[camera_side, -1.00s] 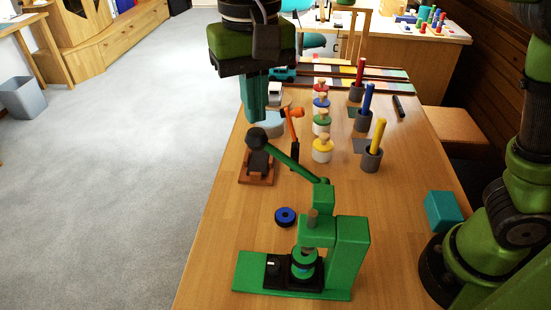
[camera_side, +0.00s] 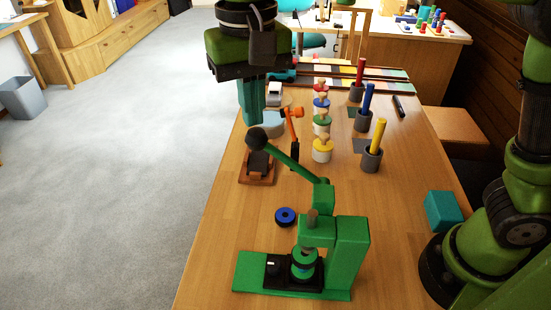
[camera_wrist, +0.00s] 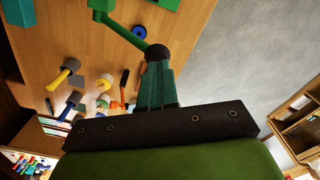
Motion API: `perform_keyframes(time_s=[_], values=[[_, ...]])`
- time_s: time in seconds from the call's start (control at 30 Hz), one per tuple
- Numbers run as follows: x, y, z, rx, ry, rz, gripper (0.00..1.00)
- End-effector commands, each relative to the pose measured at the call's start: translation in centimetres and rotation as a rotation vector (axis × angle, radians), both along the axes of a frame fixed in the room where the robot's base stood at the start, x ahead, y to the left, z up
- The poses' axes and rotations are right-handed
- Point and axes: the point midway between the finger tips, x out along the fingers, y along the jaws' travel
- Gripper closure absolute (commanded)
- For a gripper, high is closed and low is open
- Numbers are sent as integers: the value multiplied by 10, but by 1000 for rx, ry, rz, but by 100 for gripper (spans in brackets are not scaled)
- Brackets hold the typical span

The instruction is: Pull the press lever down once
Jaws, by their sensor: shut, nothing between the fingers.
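The green press (camera_side: 345,255) stands at the near end of the table. Its lever (camera_side: 292,165) slopes up and leftward from the press body to a black ball knob (camera_side: 256,139), so the lever is raised. The knob and lever (camera_wrist: 125,34) also show in the wrist view. My gripper (camera_side: 251,122) points down with its teal fingers shut and empty. The fingertips are right at the knob, just above it in the side view. In the wrist view the knob (camera_wrist: 157,51) lies at the fingertips; I cannot tell whether they touch.
A blue ring (camera_side: 285,217) lies on the table behind the press. A brown wooden stand with a black piece (camera_side: 257,170) is below the knob.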

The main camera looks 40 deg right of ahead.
Motion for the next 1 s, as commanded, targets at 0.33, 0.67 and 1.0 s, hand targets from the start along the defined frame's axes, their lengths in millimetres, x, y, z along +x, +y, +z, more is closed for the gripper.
perform_keyframes(time_s=[0.33,0.67,1.0], values=[[4,4,-9,-1,1,-1,100],[4,4,-10,0,1,-1,100],[8,9,-21,-1,3,-1,100]])
